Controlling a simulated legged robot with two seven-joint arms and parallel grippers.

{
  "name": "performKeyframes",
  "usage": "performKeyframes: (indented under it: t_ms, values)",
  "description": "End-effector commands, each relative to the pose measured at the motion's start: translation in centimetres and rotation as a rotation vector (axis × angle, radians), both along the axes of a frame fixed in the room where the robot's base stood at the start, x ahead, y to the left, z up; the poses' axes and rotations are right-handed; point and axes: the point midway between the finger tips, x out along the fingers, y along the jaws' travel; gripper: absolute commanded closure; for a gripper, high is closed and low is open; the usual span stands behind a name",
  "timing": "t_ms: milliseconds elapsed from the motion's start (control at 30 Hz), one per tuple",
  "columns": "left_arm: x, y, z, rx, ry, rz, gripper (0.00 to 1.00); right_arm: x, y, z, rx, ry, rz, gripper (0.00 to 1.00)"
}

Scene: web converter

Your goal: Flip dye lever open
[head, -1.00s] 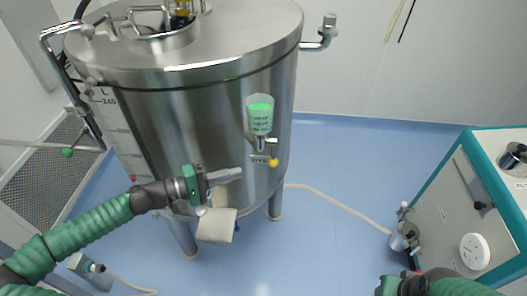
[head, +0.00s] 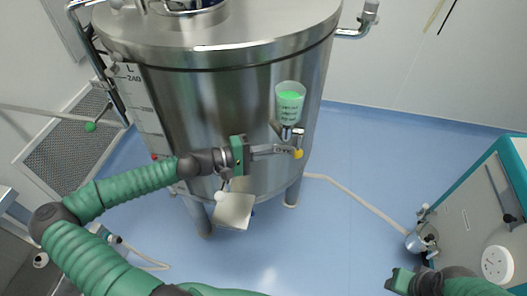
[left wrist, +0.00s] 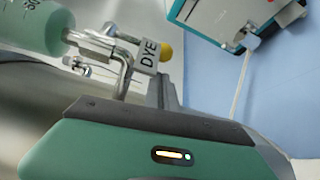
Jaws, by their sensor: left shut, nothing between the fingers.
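The dye holder (head: 290,97) is a clear cup with green liquid, mounted on the front of the steel tank (head: 190,120). Below it is a small valve whose lever ends in a yellow knob (head: 299,154). In the left wrist view the knob (left wrist: 165,51) shows beside a white tag (left wrist: 149,54) reading DYE. My left gripper (head: 291,150) is shut and empty, its fingertips right at the knob; I cannot tell whether they touch it. The fingers partly hide the valve and tag in the head view. My right gripper (head: 392,283) is at the lower right, far from the valve.
A white cabinet with teal edges (head: 480,215) stands at the right, with a small metal cup (head: 416,243) by it. A pale hose (head: 355,207) runs over the open blue floor. A light box-like part (head: 234,210) hangs under the tank front.

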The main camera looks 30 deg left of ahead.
Motion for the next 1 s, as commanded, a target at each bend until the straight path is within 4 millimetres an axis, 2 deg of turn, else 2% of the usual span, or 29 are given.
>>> performKeyframes:
  t_ms: [100, 300, 667, 1000]
  values:
    - [1.4, -1.6, -0.2, -0.001, 0.0, -0.004, 1.0, 0.0, 0.0, -0.1, 0.0, 0.0, 0.0, 0.64]
    - [2.5, -2.6, -0.3, 0.001, 0.0, 0.0, 1.0, 0.0, 0.0, -0.1, 0.0, 0.0, 0.0, 0.64]
    - [2.5, -2.5, -0.3, -0.001, 0.002, 0.001, 1.0, 0.0, 0.0, 0.0, 0.0, 0.0, 0.0, 0.64]
    - [2.0, -2.7, -0.2, -0.016, 0.057, 0.001, 1.0, 0.0, 0.0, 1.5, 0.0, 0.0, 0.0, 0.64]
